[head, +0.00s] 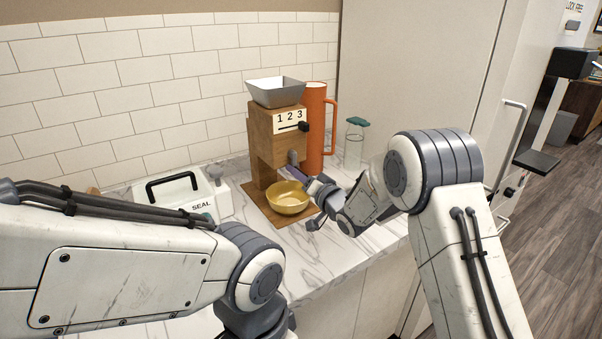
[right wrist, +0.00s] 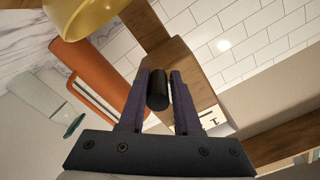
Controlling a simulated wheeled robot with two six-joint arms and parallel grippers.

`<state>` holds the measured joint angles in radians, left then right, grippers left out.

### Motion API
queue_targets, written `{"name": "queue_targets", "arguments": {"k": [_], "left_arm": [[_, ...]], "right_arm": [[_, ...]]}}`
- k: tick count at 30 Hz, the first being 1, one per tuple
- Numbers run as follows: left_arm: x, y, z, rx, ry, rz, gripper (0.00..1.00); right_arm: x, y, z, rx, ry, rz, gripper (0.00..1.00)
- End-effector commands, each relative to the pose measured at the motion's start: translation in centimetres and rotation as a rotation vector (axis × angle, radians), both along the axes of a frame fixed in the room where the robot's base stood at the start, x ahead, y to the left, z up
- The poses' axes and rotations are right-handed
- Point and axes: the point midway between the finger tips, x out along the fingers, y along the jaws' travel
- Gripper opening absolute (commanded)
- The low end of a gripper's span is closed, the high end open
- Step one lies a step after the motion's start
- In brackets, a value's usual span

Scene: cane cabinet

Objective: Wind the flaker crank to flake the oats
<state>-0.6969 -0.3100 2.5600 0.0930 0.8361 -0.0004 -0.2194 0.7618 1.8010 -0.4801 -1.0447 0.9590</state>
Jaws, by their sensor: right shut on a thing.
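The wooden flaker (head: 261,140) stands on the counter with a grey hopper (head: 277,92) on top and a "1 2 3" scale on its front. A yellow bowl (head: 288,199) sits on its base below the spout; its rim also shows in the right wrist view (right wrist: 82,18). My right gripper (head: 297,173) is low at the flaker's front, just above the bowl. In the right wrist view its fingers are shut on a black cylindrical crank knob (right wrist: 157,90). The rest of the crank is mostly hidden. I cannot see inside the hopper or any oats. My left gripper is out of view.
An orange pitcher (head: 315,125) and a clear bottle with a green cap (head: 354,145) stand right of the flaker. A white box marked SEAL (head: 165,193) with a black handle is at left, partly behind my left arm. The counter front (head: 330,265) is bare.

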Motion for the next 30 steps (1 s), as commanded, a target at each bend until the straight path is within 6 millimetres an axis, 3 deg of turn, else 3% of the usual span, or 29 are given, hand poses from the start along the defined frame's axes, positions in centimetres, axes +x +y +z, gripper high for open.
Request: {"name": "queue_targets", "arguments": {"k": [1, 12, 29, 30], "left_arm": [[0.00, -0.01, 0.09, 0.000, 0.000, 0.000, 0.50], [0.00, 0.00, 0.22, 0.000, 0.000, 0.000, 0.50], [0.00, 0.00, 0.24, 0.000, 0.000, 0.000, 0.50], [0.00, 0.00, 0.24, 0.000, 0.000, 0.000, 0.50]], "right_arm": [[0.17, -0.14, 0.70, 0.037, 0.009, -0.007, 0.00], [-0.20, 0.36, 0.78, 0.174, 0.109, -0.008, 0.00], [-0.24, 0.39, 0.78, 0.200, 0.128, -0.010, 0.00], [-0.23, 0.37, 0.78, 0.200, 0.128, -0.010, 0.36]]}}
